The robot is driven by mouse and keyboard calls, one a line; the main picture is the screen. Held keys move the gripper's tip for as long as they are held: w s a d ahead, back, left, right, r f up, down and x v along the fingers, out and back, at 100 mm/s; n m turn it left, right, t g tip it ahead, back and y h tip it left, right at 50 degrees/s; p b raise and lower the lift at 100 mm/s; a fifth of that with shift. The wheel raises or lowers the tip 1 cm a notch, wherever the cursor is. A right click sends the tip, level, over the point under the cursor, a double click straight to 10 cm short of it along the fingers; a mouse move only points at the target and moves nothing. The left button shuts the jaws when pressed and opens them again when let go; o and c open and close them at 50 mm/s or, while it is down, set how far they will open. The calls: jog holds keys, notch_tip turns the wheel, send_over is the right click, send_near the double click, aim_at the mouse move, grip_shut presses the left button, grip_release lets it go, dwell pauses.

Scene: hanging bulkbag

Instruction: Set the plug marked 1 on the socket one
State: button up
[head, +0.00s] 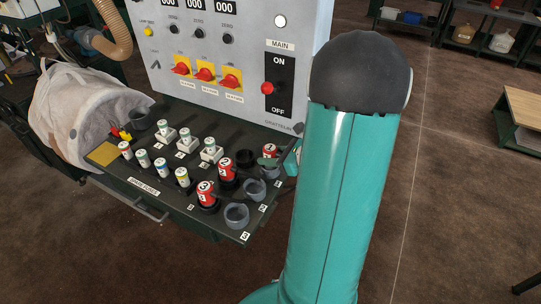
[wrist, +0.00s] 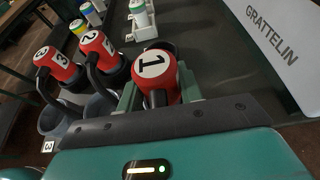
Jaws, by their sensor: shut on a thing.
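The plug marked 1 is red with a white numbered top (head: 269,150); it fills the middle of the wrist view (wrist: 155,68). My gripper (head: 269,161) is shut on it, with pale green fingers on either side in the wrist view (wrist: 158,92). A grey cup-shaped socket (head: 273,171), at the far end of the right-hand row, is partly covered by the plug and fingers; I take it for socket one. I cannot tell whether the plug touches it. An empty black holder (head: 245,158) stands left of the plug.
Red plugs 2 (head: 227,169) and 3 (head: 206,194) stand in black holders. Grey sockets (head: 255,190) and (head: 237,215) are empty at the right edge. White fuses (head: 160,168) stand further left. The control panel (head: 230,50) rises behind the shelf.

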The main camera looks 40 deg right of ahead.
jog(key=shift+f, duration=0.65)
jog(key=o, duration=0.8)
jog(key=v, duration=1.1)
dwell(0.4)
dwell(0.5)
